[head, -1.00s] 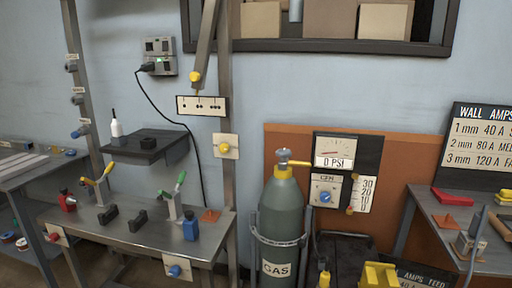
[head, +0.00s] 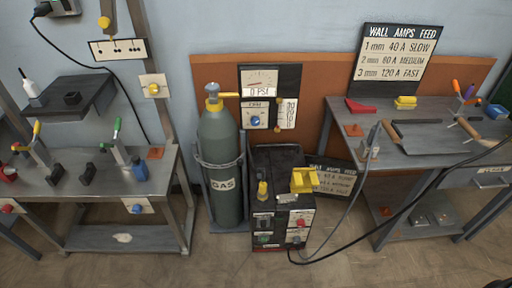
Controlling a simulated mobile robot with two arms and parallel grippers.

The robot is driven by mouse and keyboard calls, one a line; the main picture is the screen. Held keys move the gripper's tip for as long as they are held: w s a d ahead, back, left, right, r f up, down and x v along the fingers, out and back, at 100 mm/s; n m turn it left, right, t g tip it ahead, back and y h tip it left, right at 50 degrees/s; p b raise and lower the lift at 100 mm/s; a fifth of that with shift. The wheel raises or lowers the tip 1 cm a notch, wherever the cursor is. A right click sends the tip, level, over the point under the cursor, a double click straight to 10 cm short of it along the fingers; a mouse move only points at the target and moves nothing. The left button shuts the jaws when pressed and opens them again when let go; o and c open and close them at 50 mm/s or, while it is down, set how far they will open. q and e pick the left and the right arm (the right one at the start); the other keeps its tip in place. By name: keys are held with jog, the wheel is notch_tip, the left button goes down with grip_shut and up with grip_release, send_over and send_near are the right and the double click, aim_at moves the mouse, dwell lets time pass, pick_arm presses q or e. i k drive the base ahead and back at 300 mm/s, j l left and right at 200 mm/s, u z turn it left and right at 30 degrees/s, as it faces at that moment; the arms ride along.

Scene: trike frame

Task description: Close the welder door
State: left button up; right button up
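The welder (head: 268,222) is a dark box on the floor, right of the gas cylinder (head: 220,160). Its front panel carries a red part (head: 301,221) and small labels, with a black cable at its lower right. A yellow block (head: 304,180) and a small yellow-topped part (head: 262,190) sit at its upper front. The dark area behind them (head: 277,160) is too dim to tell whether it is an open door or the welder's top. The door's position cannot be made out. Neither of my grippers is in view.
A metal bench (head: 110,188) with clamps stands at left. A table (head: 425,150) with tools and a torch stands at right. A sign (head: 335,178) leans behind the welder. A black cable crosses from the welder to the right. Floor in front is clear.

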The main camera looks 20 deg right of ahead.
aim_at(338, 179)
jog(key=k+l, duration=0.1)
jog(key=l, duration=0.45)
jog(key=k+l, duration=0.1)
jog(key=l, duration=0.5)
jog(key=k+l, duration=0.1)
jog(key=l, duration=0.45)
